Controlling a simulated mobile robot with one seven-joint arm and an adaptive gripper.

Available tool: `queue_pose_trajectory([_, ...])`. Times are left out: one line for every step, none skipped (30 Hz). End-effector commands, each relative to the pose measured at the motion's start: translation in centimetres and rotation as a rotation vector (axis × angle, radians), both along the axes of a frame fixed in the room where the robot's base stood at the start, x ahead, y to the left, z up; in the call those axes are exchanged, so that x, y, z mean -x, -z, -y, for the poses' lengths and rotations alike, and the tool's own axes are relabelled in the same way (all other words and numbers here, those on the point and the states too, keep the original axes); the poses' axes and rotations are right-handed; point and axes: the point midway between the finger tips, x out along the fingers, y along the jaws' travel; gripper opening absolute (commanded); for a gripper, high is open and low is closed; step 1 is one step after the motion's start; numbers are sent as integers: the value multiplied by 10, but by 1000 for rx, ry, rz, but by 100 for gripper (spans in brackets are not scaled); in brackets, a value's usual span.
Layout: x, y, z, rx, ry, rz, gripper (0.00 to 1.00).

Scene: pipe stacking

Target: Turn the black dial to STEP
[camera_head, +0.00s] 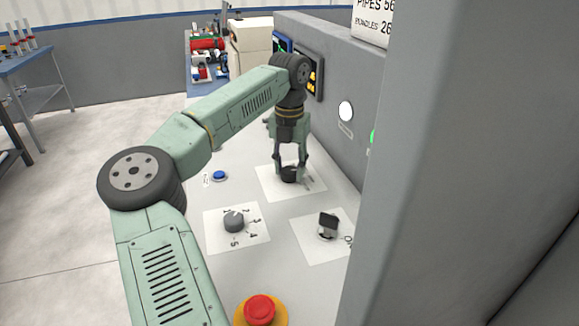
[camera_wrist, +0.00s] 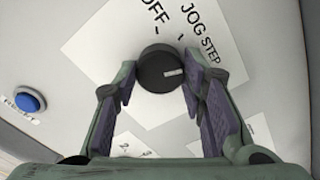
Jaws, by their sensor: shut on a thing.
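The black dial (camera_wrist: 158,66) sits on a white card (camera_wrist: 88,48) lettered OFF, JOG and STEP. Its white mark faces right in the wrist view, below the JOG tick and roughly towards the side of the STEP label (camera_wrist: 210,51). A STEP tick cannot be made out. My gripper (camera_wrist: 160,80) is shut on the dial, one finger on each side. In the head view my gripper (camera_head: 291,170) points down over the dial (camera_head: 290,175), whose top is partly hidden by the fingers.
A blue button (camera_head: 219,175) is left of the dial. A grey numbered knob (camera_head: 234,221) and a black switch (camera_head: 328,224) are on nearer cards. A red emergency button (camera_head: 259,309) is at the front. A grey wall (camera_head: 335,85) with screens and lights stands close on the right.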

Motion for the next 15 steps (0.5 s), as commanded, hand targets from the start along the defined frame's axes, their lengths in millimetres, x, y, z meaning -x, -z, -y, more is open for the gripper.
queue_pose_trajectory([0, 0, 0, 0, -4, -1, 10])
queue_pose_trajectory([0, 0, 0, 0, -6, -1, 10])
queue_pose_trajectory([0, 0, 0, 0, -7, -1, 10])
queue_pose_trajectory([0, 0, 0, 0, -8, -1, 10])
queue_pose_trajectory([0, 0, 0, 0, -8, -1, 10])
queue_pose_trajectory([0, 0, 0, 0, -8, -1, 10])
queue_pose_trajectory([0, 0, 0, 0, -8, -1, 10])
queue_pose_trajectory([0, 0, 0, 0, -8, -1, 10])
queue_pose_trajectory([0, 0, 0, 0, -8, -1, 10])
queue_pose_trajectory([0, 0, 0, 0, -7, -1, 10])
queue_pose_trajectory([0, 0, 0, 0, -7, -1, 10])
queue_pose_trajectory([0, 0, 0, 0, -7, -1, 10])
queue_pose_trajectory([0, 0, 0, 0, -7, -1, 39])
queue_pose_trajectory([0, 0, 0, 0, -7, -1, 41])
queue_pose_trajectory([0, 0, 0, 0, -7, -1, 43])
